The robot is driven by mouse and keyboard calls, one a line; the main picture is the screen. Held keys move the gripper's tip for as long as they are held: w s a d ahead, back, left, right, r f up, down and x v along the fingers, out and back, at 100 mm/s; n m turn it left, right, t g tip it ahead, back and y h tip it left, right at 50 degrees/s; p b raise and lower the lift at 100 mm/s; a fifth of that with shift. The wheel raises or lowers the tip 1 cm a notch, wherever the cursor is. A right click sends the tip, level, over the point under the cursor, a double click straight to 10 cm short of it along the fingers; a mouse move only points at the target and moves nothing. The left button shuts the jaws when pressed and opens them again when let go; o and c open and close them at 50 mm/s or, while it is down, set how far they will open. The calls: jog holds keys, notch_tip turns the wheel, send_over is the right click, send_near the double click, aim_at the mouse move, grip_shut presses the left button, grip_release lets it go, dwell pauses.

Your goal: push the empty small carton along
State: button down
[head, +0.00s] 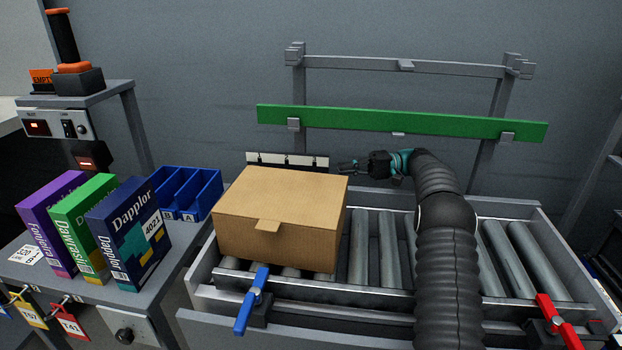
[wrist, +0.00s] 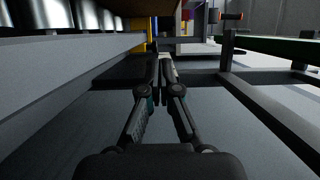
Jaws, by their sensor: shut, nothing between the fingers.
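A closed brown carton (head: 280,213) with a front flap sits on the left end of the roller conveyor (head: 388,250) in the head view. My gripper (head: 345,166) is beyond the carton's far right corner, near the conveyor's far side, pointing left. Its fingers are together and empty. The carton hides part of what lies behind it, and I cannot tell whether the fingers touch it. In the wrist view the shut fingers (wrist: 161,70) point ahead beside the conveyor's grey side rail (wrist: 60,85), with rollers at the upper left. Whether the carton is empty does not show.
A blue-handled lever (head: 251,300) stands at the conveyor's front left, a red-handled one (head: 557,322) at front right. A green bar (head: 400,122) on a grey frame runs behind. Boxes and blue bins (head: 187,192) stand left. Rollers right of the carton are bare.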

aim_at(314, 179)
jog(key=a, duration=0.3)
jog(key=s+a, duration=0.1)
jog(key=a, duration=0.5)
jog(key=shift+s+a, duration=0.15)
jog(key=shift+s, duration=0.15)
jog(key=shift+s+f+b, duration=0.1)
jog(key=shift+s+b, duration=0.45)
jog(key=shift+s, duration=1.3)
jog(key=shift+a+b, duration=0.1)
jog(key=shift+b, duration=0.2)
